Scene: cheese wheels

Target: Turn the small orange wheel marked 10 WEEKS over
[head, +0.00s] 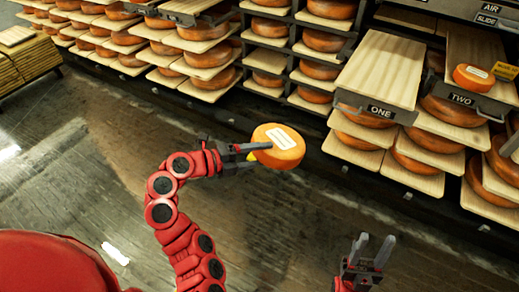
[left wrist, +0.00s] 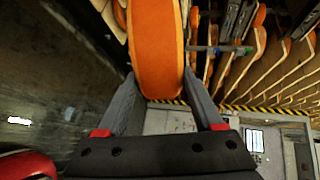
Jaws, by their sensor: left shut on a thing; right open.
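A small orange wheel (head: 284,157) with a white label on its upward face is held out over the floor; the label's print is too small to read. My left gripper (head: 256,152) is shut on this wheel. In the left wrist view, the wheel (left wrist: 157,50) stands between the two fingers (left wrist: 160,92), its orange rim towards the camera. My right gripper (head: 371,252) is open and empty, low in the head view and apart from the wheel. Another small orange wheel (head: 473,77) lies on the board marked TWO.
Boards marked ONE (head: 381,68) and TWO (head: 478,52) jut out from the rack at the right. ONE is bare on top. Racks of larger wheels (head: 206,53) line the back. The floor (head: 90,140) at left is clear.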

